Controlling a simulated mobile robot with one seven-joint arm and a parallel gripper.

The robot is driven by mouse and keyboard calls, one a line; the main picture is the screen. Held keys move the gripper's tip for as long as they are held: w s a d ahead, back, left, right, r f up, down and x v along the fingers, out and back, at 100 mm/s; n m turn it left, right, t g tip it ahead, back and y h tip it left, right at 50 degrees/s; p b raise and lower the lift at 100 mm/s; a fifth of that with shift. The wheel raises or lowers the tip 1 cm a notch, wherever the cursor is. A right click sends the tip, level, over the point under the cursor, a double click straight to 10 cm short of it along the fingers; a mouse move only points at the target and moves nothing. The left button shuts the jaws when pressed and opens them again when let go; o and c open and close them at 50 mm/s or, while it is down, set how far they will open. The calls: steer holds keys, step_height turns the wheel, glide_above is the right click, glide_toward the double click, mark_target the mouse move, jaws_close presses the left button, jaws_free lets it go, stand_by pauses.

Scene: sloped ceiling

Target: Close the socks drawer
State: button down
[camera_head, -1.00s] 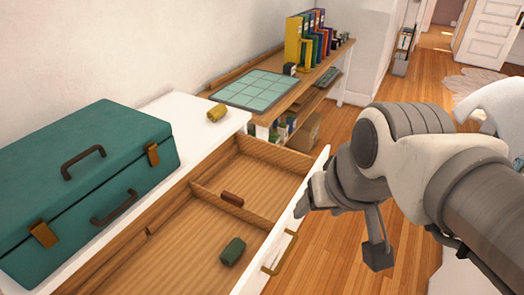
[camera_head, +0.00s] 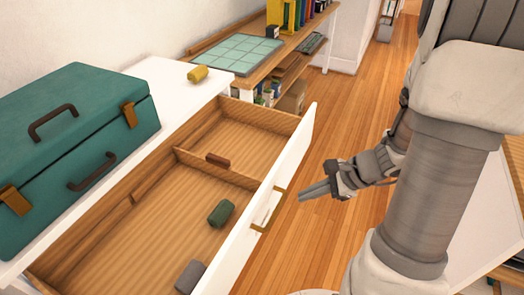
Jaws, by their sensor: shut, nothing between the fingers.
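The open drawer (camera_head: 290,166) is pulled out from the white dresser (camera_head: 165,85). It has a wooden inside with dividers, a white front and a brass handle (camera_head: 267,212). Inside lie a dark green roll (camera_head: 221,214), a brown roll (camera_head: 217,160) and a grey roll (camera_head: 190,277), which may be socks. My gripper (camera_head: 301,195) is shut and empty. In the picture it is just right of the drawer front, on its outer side near the handle, apparently apart from it.
A teal case (camera_head: 75,145) and a yellow roll (camera_head: 198,74) sit on the dresser top. A wooden desk (camera_head: 262,52) with a tiled mat (camera_head: 236,55) and books stands behind. The wooden floor (camera_head: 350,115) right of the drawer is clear.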

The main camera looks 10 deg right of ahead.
steer(key=w+d+f+m+t, duration=0.1)
steer(key=d+f+m+t, duration=0.1)
steer(key=d+f+m, duration=0.4)
steer(key=b, duration=0.3)
glide_toward(271, 206)
step_height(271, 206, down, 4)
steer(key=shift+w+a, duration=1.05)
steer(key=shift+a, duration=0.15)
steer(key=shift+w+a, duration=0.4)
steer(key=shift+a+b, duration=0.1)
steer(key=shift+b, duration=0.2)
